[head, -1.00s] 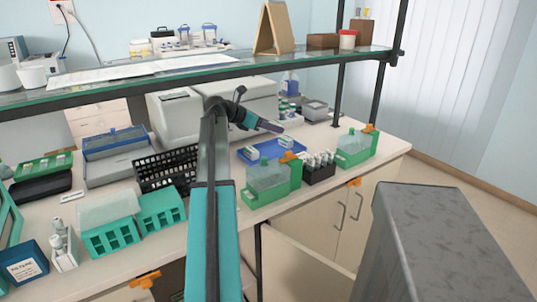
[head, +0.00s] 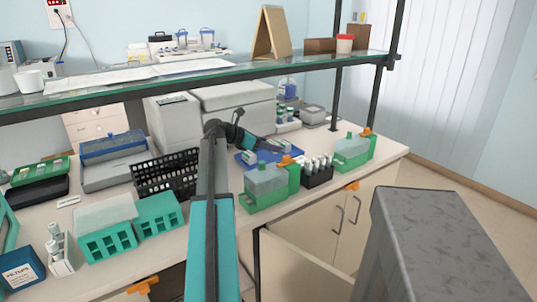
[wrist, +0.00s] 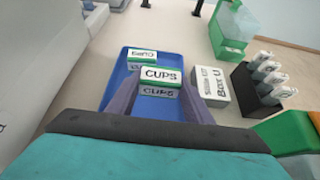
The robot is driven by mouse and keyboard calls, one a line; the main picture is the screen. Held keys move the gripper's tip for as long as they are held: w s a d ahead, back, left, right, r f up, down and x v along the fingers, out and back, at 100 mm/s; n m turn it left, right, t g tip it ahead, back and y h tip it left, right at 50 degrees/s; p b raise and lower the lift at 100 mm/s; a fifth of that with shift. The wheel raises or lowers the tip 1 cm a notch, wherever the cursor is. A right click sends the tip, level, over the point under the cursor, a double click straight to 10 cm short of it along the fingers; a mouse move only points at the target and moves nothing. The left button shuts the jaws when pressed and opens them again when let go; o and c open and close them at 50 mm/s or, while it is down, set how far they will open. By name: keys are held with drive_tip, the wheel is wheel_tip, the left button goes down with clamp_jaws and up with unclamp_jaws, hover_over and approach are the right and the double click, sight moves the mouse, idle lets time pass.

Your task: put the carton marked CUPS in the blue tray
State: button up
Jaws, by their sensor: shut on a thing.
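The carton marked CUPS (wrist: 160,77), white with a green band, is between the fingers of my gripper (wrist: 160,84) in the wrist view. My gripper is shut on it. The blue tray (wrist: 116,86) lies beneath, and the carton is within its outline; I cannot tell whether it touches the tray floor. Another white and green carton (wrist: 142,56) stands in the tray just beyond; its lettering looks upside down. In the head view my gripper (head: 272,147) is low over the blue tray (head: 243,159), and the held carton is mostly hidden.
A white lettered box (wrist: 209,88) stands right of the tray. A dark rack of white bottles (head: 317,171) and green containers (head: 265,191) stand in front and to the right. A black basket (head: 166,175) is to the left. A glass shelf (head: 190,75) crosses above the bench.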

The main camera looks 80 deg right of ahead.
sight(268, 161)
drive_tip(key=shift+f, duration=1.85)
drive_tip(key=shift+f, duration=0.1)
drive_tip(key=o, duration=0.8)
drive_tip(key=shift+o, duration=0.2)
drive_tip(key=shift+w+a, duration=0.1)
drive_tip(key=shift+w, duration=0.05)
drive_tip(key=v, duration=1.2)
